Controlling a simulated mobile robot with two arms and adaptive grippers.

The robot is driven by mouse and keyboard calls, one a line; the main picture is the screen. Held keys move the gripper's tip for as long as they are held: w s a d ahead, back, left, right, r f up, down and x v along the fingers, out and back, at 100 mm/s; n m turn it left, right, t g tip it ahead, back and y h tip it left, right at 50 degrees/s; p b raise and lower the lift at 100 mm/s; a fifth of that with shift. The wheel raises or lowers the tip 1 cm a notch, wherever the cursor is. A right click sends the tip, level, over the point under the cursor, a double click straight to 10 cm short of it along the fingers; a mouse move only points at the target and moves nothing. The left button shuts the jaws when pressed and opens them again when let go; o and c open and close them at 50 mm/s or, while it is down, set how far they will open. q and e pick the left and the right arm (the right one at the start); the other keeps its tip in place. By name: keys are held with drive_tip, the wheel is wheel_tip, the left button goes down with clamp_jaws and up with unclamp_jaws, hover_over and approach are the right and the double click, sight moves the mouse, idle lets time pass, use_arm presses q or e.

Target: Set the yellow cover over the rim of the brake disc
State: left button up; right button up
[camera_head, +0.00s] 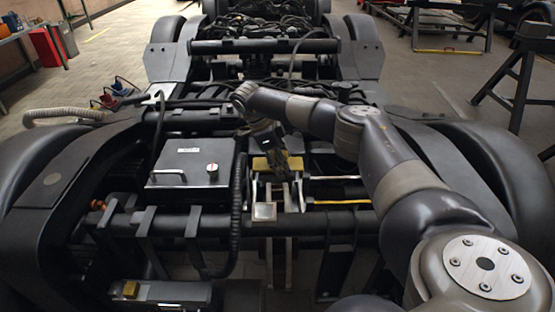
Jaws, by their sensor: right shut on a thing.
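My right arm reaches in from the right, and its dark gripper (277,165) points down over the middle of the bogie. It is shut on the yellow cover (261,163), a small yellow piece partly hidden by the gripper. The cover is just above pale metal brackets (263,190) between the frame's cross tubes. I cannot clearly make out the brake disc or its rim, nor whether the cover touches anything below. My left gripper is not in view.
A grey metal box (191,167) with a handle and knob sits left of the gripper. A black ribbed hose (237,215) runs beside it. A dark cross tube (330,222) passes in front. Curved black wheel covers (478,160) flank the frame.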

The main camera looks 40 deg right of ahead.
drive_tip(key=shift+s+r, duration=0.15)
drive_tip(key=shift+s, duration=0.1)
drive_tip(key=shift+w, duration=0.15)
drive_tip(key=shift+p, duration=0.35)
drive_tip(key=shift+a, duration=0.1)
drive_tip(key=shift+f+b, duration=0.4)
drive_tip(key=shift+f, duration=0.55)
drive_tip(key=shift+f+b, duration=0.95)
drive_tip(key=shift+f, duration=1)
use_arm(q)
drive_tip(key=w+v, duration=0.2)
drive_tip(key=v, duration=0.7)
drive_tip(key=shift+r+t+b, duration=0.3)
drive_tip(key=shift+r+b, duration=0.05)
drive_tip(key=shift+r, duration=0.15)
use_arm(e)
drive_tip(key=shift+f, duration=0.7)
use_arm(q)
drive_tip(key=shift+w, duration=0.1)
